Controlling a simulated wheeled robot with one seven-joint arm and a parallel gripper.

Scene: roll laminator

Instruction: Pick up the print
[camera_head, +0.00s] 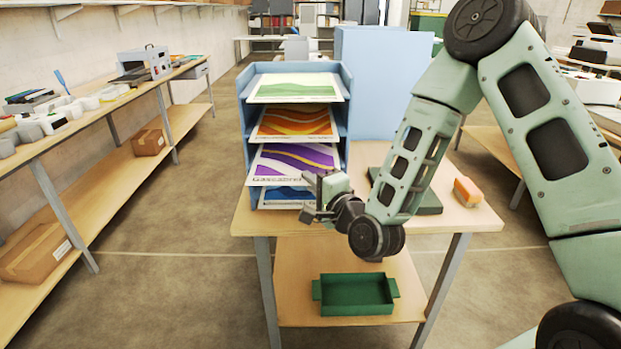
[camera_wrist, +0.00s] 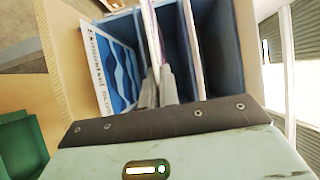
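Several colored prints lie on the shelves of a blue rack (camera_head: 243,130) on the table: green (camera_head: 295,88) at the top, orange (camera_head: 292,123), purple (camera_head: 292,160), and blue (camera_head: 283,196) at the bottom. My gripper (camera_head: 314,197) is at the rack's front right, at the purple print's near edge. In the wrist view, the fingers (camera_wrist: 159,88) are close together on the purple print (camera_wrist: 152,40), which is seen edge-on. They appear shut on its edge. The blue print (camera_wrist: 119,70) lies beside them in that view. The exact finger contact is small and partly hidden.
A green tray (camera_head: 357,294) sits on the table's lower shelf. A dark green flat object (camera_head: 430,203) and an orange block (camera_head: 467,191) are on the tabletop (camera_head: 470,218) to the right. A long workbench (camera_head: 95,115) stands left, across open floor.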

